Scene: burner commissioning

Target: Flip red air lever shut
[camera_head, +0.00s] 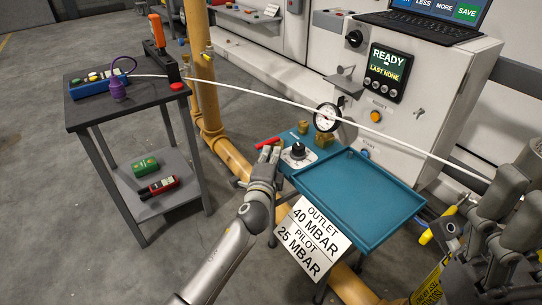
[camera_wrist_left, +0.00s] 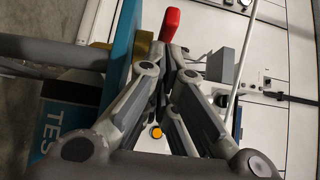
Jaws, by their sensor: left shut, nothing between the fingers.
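The red air lever (camera_head: 267,142) sticks out to the left from the left end of the teal bench. It also shows in the left wrist view (camera_wrist_left: 170,24), just beyond my fingertips. My left gripper (camera_head: 269,154) is shut and empty, with its fingertips close beside the lever; I cannot tell whether they touch it. In the left wrist view its fingers (camera_wrist_left: 170,52) come together just below the red handle. The lever's pivot is not clear. My right gripper (camera_head: 512,200) is at the right edge, away from the lever, and its fingers' gap is unclear.
A black knob (camera_head: 298,150), brass fittings and a round gauge (camera_head: 327,117) stand near the lever. The teal tray (camera_head: 355,195) is empty. A white tube (camera_head: 300,102) crosses above the bench. A cabinet (camera_head: 440,110) stands behind; a side table (camera_head: 130,105) holds tools at left.

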